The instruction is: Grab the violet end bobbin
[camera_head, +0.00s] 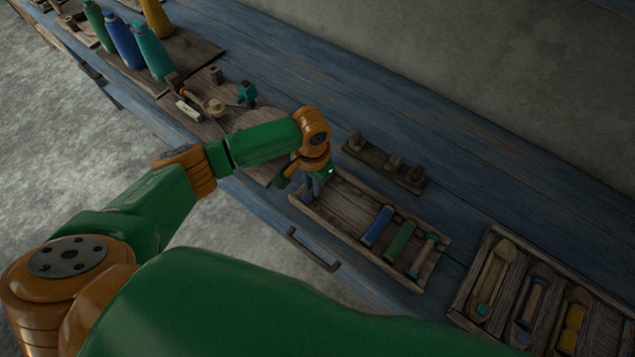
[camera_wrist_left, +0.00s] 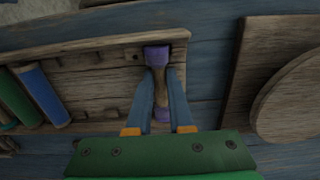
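The violet end bobbin (camera_wrist_left: 157,55) lies at the end of the wooden tray (camera_wrist_left: 95,88) in the left wrist view, with violet ends and a brown middle. In the head view a little of its violet (camera_head: 306,197) shows at the left end of the tray (camera_head: 345,226), mostly hidden by the gripper. My left gripper (camera_wrist_left: 160,76) points down, with one finger on each side of the bobbin's middle. It also shows in the head view (camera_head: 312,190). I cannot tell whether the fingers press on it. My right gripper is not in view.
A blue bobbin (camera_head: 378,226), a green bobbin (camera_head: 399,241) and a paler one (camera_head: 423,256) lie in the same tray. A pegged wooden block (camera_head: 385,166) stands behind it. A shuttle box (camera_head: 461,302) is at right; tools and cones stand at left.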

